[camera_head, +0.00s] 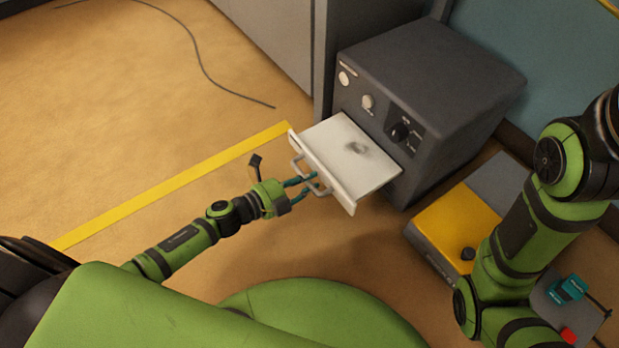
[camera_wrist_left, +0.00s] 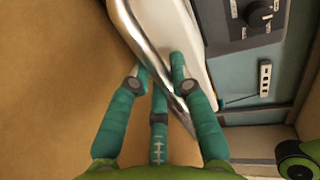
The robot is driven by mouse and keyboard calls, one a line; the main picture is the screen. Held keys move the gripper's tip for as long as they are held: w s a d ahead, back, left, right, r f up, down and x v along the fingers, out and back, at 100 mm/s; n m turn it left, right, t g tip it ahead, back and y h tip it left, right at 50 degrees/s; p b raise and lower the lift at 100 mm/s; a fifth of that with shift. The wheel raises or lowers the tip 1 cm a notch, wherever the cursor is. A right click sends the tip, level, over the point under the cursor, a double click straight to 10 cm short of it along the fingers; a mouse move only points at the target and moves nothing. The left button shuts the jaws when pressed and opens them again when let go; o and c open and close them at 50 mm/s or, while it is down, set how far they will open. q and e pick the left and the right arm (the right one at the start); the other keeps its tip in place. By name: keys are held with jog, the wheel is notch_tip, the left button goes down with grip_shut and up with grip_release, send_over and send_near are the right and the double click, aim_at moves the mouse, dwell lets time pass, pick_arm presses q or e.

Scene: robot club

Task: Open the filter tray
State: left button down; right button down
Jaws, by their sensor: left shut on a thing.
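The filter tray (camera_head: 360,155) is a white drawer standing well out from the front of a dark grey machine (camera_head: 430,80). A dark grey smudge lies on the tray's surface. A metal bar handle (camera_head: 312,177) runs along the tray's front. My left gripper (camera_head: 311,184) is shut on the handle, with its teal fingers around the bar. In the left wrist view the fingers (camera_wrist_left: 160,75) close about the shiny handle (camera_wrist_left: 145,40), and the white tray front is just behind it.
The machine has knobs (camera_head: 399,132) above the tray. A yellow-topped grey box (camera_head: 445,222) stands right of the tray, near my right arm. A yellow stripe (camera_head: 170,187) and a black cable (camera_head: 205,70) lie on the open floor at left.

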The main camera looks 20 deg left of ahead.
pick_arm(q)
jog(key=v, duration=0.3)
jog(key=shift+s+a+f, duration=0.3)
jog(key=shift+s, duration=0.05)
jog(key=c, duration=1.1)
grip_release()
jog(key=v, duration=1.2)
